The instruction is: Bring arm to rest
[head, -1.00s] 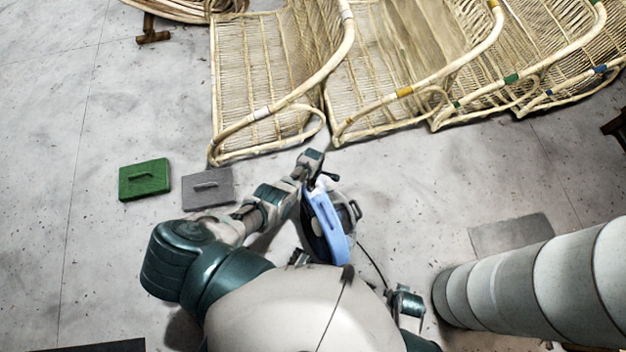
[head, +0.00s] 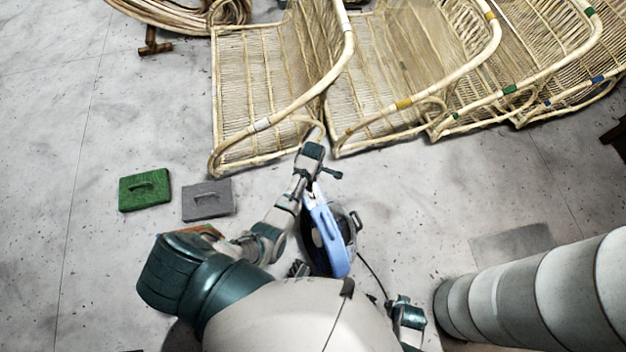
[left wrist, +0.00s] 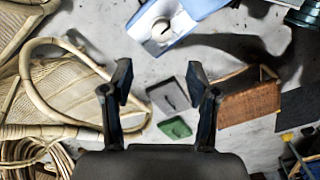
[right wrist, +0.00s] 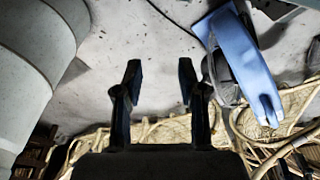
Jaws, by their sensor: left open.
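My right gripper (right wrist: 159,70) is open and empty in the right wrist view, over grey floor. In the head view only part of my right arm (head: 405,318) shows, low beside my body.
A blue-and-white appliance (head: 335,238) stands close by my left forearm, its dark cable on the floor. Rattan chairs (head: 245,95) line the back. A green pad (head: 145,190) and grey pad (head: 207,201) lie left. A brown box (left wrist: 250,100) and large grey ribbed duct (head: 540,285) flank me.

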